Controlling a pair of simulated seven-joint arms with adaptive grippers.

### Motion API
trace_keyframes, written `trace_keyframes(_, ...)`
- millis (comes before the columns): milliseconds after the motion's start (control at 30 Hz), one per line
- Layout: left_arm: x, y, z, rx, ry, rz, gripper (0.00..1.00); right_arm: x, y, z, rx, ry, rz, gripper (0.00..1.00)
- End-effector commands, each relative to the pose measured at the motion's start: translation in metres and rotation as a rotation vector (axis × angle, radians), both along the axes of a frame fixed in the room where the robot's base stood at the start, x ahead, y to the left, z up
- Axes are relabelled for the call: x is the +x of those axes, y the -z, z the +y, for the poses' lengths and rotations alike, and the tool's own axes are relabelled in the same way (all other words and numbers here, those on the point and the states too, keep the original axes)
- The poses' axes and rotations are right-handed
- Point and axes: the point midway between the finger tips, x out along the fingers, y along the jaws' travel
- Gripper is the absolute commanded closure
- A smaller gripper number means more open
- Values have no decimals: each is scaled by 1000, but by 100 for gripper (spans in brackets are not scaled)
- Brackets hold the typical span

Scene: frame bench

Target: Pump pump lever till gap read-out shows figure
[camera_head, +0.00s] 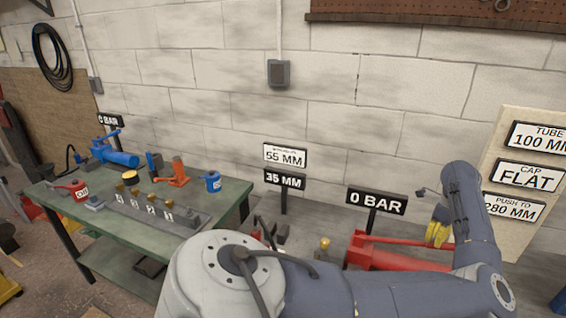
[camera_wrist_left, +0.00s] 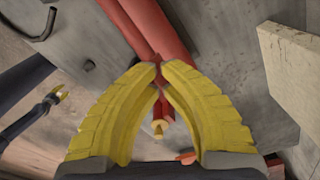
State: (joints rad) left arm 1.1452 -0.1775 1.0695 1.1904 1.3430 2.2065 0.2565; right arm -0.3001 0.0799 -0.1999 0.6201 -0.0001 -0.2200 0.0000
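The red pump (camera_head: 400,260) stands at the bench's right part, behind my arm. Its red pump lever (camera_head: 405,241) reaches right to my left gripper (camera_head: 437,236). In the left wrist view, the yellow fingertips (camera_wrist_left: 162,68) almost meet around the red lever (camera_wrist_left: 136,30), and its end shows between the fingers. The gripper appears shut on the lever. A black sign (camera_head: 285,180) reads 35 MM, under a white card (camera_head: 285,155) reading 55 MM with small blurred text above. A pressure sign (camera_head: 376,200) reads 0 BAR. My right gripper is not in view.
A green table (camera_head: 120,225) at left holds a blue pump (camera_head: 118,156), a red can (camera_head: 73,188), a blue can (camera_head: 212,182) and an orange tool (camera_head: 178,172). A board with white cards (camera_head: 525,172) stands at the right. My arm hides much of the front.

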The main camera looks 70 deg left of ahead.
Motion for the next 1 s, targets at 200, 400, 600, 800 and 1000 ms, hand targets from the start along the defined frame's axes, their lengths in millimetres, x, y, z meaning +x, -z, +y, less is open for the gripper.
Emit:
trace_keyframes(200, 1, -26, -2, -3, 2, -2, 100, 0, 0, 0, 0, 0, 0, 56)
trace_keyframes(400, 1, -46, -2, -3, 1, -1, 100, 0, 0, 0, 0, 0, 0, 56)
trace_keyframes(600, 0, -55, -2, -3, 3, 0, 100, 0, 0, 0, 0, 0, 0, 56)
trace_keyframes(800, 0, -55, -1, -2, 2, 0, 100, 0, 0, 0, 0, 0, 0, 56)
trace_keyframes(1000, 0, -55, -1, -2, 2, 0, 100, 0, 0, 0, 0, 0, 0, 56)
